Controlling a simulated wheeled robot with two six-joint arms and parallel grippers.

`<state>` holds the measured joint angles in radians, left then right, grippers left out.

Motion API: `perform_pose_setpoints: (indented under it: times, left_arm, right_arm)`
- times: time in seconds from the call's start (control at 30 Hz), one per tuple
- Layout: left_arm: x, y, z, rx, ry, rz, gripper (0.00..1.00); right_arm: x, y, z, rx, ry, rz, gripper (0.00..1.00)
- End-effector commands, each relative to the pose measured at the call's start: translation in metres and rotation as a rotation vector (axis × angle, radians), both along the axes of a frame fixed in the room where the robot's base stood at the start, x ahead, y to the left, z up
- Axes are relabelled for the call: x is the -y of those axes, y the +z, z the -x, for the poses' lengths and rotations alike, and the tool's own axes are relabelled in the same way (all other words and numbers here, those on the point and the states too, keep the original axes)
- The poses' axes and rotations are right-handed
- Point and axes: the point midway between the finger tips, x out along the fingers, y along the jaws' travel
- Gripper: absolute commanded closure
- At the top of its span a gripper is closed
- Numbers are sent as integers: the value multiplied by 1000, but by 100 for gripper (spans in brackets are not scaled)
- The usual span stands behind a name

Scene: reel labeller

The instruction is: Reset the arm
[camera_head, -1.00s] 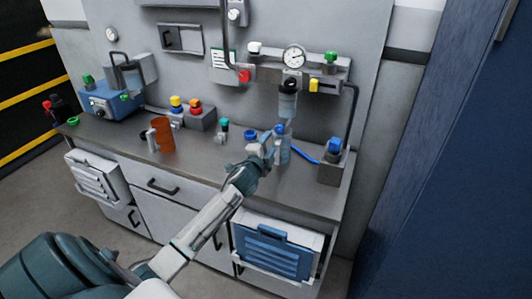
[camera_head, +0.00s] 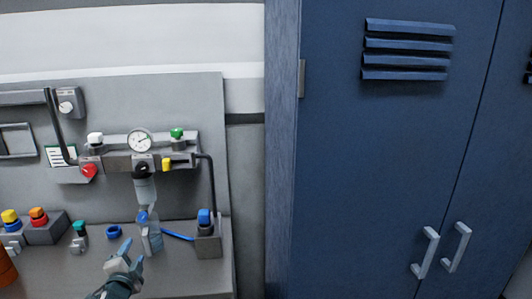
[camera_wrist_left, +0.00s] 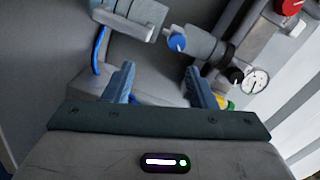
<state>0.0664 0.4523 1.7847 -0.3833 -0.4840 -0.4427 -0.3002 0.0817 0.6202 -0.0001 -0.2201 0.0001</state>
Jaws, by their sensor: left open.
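My left gripper (camera_head: 128,254) is at the lower left of the head view, over the grey workbench (camera_head: 190,279). Its two fingers are apart, and in the left wrist view the gap between the fingers (camera_wrist_left: 160,88) holds nothing. Most of my left arm is below the picture. My right gripper is in neither view.
A gauge (camera_head: 139,141) and green knob (camera_head: 177,133) sit on the wall panel. A blue ring (camera_head: 113,232) lies left. A tall blue cabinet (camera_head: 385,180) fills the right side.

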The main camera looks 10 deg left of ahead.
Motion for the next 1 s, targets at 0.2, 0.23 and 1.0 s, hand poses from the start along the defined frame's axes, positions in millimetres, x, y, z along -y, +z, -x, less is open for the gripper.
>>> perform_pose_setpoints:
  times: [0.2,0.23,1.0]
  left_arm:
    - [59,-84,111,-257,153,406,49]
    - [68,-93,130,-299,180,463,49]
    - [174,-136,381,-857,591,1034,49]
  right_arm:
    - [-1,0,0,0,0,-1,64]
    - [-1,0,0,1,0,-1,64]
    - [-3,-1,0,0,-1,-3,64]
